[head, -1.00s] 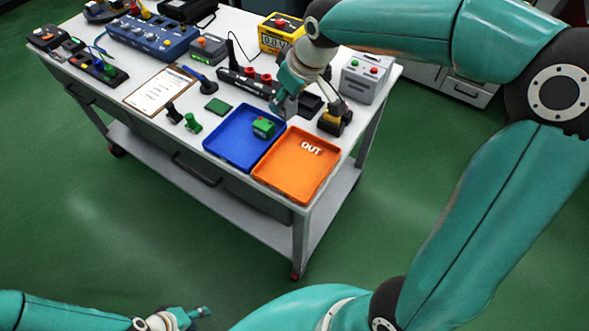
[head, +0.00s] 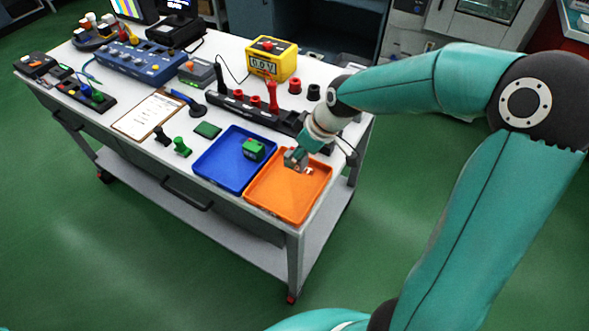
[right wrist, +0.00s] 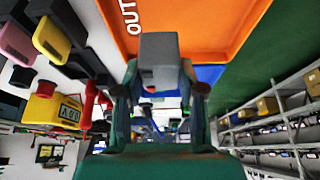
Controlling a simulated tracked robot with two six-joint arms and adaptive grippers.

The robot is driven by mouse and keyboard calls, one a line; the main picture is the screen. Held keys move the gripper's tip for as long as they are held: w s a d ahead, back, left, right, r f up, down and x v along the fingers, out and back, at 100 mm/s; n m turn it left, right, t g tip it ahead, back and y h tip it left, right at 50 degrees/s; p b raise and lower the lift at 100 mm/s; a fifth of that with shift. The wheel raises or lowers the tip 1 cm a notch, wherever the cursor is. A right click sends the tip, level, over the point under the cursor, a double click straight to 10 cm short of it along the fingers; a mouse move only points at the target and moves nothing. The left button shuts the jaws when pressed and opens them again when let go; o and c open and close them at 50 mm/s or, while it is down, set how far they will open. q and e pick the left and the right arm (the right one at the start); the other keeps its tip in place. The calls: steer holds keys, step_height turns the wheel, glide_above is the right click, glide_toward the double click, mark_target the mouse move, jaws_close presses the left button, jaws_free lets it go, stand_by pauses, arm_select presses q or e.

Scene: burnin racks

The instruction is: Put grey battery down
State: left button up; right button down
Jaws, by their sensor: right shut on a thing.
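The grey battery (right wrist: 160,52) is a grey block with a small red mark, held between the two fingers of my right gripper (right wrist: 160,95) in the right wrist view. In the head view my right gripper (head: 297,158) is at the far part of the orange OUT tray (head: 280,203), and the battery there is small and mostly hidden by the fingers. I cannot tell whether the battery touches the tray floor. The orange tray also shows in the right wrist view (right wrist: 205,30). My left gripper is out of view.
A blue tray (head: 217,178) with a green battery (head: 254,149) adjoins the orange tray on its left. A black rack (head: 240,103) with red and black upright parts stands behind. A yellow meter (head: 272,62) is farther back. The orange tray's near part is clear.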

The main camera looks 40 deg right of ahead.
mark_target(298, 168)
steer(key=shift+f, duration=2.65)
steer(key=shift+f, duration=0.1)
steer(key=c, duration=0.7)
jaws_free()
steer(key=v, duration=1.2)
